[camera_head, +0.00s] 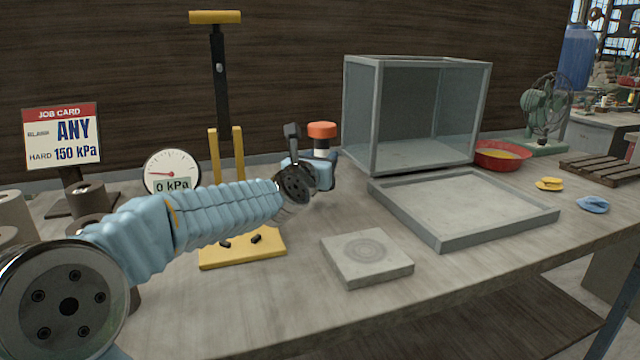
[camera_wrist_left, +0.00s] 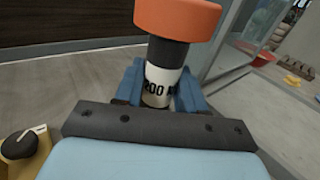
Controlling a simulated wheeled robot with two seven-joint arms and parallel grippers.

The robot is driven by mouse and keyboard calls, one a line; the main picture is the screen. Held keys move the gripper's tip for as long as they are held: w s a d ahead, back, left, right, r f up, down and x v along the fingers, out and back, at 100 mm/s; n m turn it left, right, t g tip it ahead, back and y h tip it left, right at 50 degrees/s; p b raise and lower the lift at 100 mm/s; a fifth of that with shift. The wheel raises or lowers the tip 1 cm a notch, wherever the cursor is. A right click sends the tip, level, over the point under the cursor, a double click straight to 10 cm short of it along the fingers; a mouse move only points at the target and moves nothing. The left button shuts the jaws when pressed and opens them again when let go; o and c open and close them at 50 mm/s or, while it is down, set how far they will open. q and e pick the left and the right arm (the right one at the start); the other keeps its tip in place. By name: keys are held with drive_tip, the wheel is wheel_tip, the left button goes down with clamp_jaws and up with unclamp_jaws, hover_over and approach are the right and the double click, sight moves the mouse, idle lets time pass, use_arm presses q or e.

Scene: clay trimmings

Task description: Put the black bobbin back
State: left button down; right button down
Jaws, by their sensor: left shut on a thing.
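My left gripper (camera_head: 320,172) is at the back middle of the bench, left of the glass-sided box. It is shut on an orange-topped cylinder (camera_head: 322,131). In the left wrist view, the cylinder (camera_wrist_left: 177,20) has a wide orange top, a dark band and a white label reading "200" between the blue fingers (camera_wrist_left: 158,92). Its lower end is hidden, so I cannot tell whether it touches the bench. I cannot clearly pick out a plain black bobbin. My right gripper is not in view.
A yellow-based press (camera_head: 243,250) with small black pieces stands behind my left arm, near a gauge (camera_head: 172,172) reading 0 kPa. A square slab (camera_head: 366,258), a grey tray (camera_head: 462,238) and the clear box (camera_head: 378,62) are to the right. Brown cylinders (camera_head: 88,198) stand left.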

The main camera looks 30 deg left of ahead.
use_arm(q)
drive_tip(key=shift+w+a+f, duration=0.35)
drive_tip(key=shift+f, duration=0.25)
drive_tip(key=f, duration=0.2)
drive_tip(key=shift+w+a+f+b, duration=0.2)
drive_tip(key=shift+f+b, duration=0.15)
drive_tip(key=shift+b, duration=0.05)
drive_tip(key=shift+f, duration=0.35)
drive_tip(key=shift+f, duration=0.1)
drive_tip(key=c, duration=0.7)
unclamp_jaws()
drive_tip(key=shift+o, duration=0.2)
